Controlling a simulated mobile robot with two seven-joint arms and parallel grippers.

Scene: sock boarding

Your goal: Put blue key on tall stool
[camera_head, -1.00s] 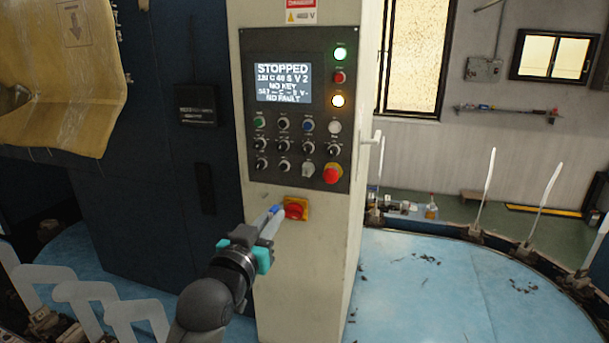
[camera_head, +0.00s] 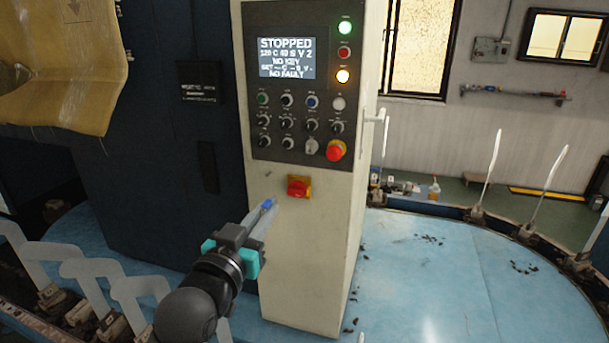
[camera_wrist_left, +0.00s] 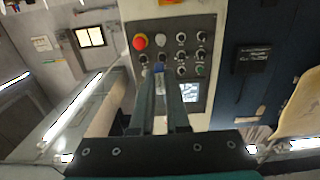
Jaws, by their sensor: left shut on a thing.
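My left gripper (camera_head: 264,211) is in front of the pale control cabinet, below and left of the red rotary switch. Its fingers are shut on a small blue thing, the blue key (camera_head: 267,204), at their tips. The blue key also shows between the fingertips in the left wrist view (camera_wrist_left: 158,68), partly hidden by the fingers. The key is clear of the switch in the head view. No tall stool is recognizable in either view. My right gripper is not in view.
The control cabinet (camera_head: 300,245) carries a screen (camera_head: 286,58) reading "STOPPED" and "NO KEY", several knobs, and a red rotary switch (camera_head: 298,187). A round blue platform (camera_head: 430,280) with upright pale sock forms (camera_head: 487,170) around its edge lies right. More forms stand lower left.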

